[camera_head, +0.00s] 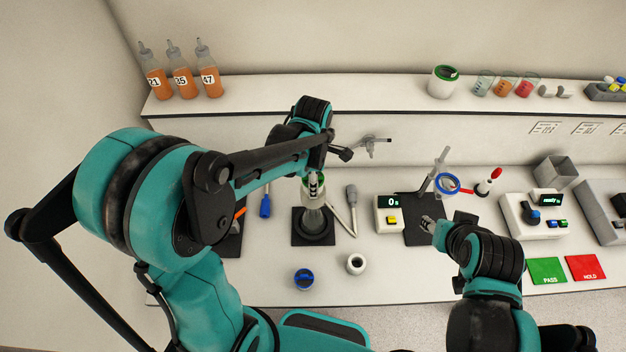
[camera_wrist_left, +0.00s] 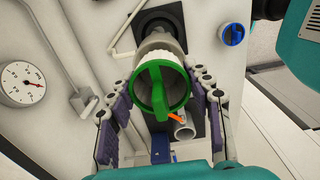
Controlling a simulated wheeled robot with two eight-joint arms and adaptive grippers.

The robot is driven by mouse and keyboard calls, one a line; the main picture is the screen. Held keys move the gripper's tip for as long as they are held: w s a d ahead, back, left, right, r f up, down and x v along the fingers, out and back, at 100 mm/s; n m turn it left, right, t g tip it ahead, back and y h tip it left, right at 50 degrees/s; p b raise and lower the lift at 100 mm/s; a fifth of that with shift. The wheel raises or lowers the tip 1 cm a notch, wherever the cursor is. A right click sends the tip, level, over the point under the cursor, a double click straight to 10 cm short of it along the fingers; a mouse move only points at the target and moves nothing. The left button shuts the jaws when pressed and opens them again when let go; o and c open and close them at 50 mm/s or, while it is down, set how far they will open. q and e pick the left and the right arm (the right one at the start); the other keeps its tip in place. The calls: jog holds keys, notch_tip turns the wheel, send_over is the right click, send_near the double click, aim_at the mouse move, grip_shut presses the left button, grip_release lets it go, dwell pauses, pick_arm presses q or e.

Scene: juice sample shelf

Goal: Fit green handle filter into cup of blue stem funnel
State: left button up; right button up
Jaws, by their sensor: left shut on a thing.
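The green handle filter (camera_wrist_left: 160,88), a pale cup with a green rim and a green bar across its top, is between the fingers of my left gripper (camera_wrist_left: 163,108), which are closed on its sides. In the head view my left gripper (camera_head: 313,183) is above a black mat, over or at a clear cylinder (camera_head: 313,218) with a dark round base; whether the filter touches anything below is hidden.
A scale (camera_head: 388,216), a grey-ended tool (camera_head: 351,195) and a blue-ended tool (camera_head: 265,206) are near the left gripper. A white ring-shaped cup (camera_head: 356,263) sits in front. Bottles (camera_head: 182,80) and a green-rimmed cup (camera_head: 444,82) stand on the shelf. The front counter is mostly clear.

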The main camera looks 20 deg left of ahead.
pick_arm(q)
jog(key=shift+f+b, duration=0.85)
jog(key=shift+f, duration=0.1)
jog(key=shift+r, duration=0.3)
jog(key=shift+r+p, duration=0.65)
jog(key=shift+r, duration=0.05)
jog(key=o, duration=1)
notch_tip(320, 180, up, 12)
jog(key=shift+f, duration=0.15)
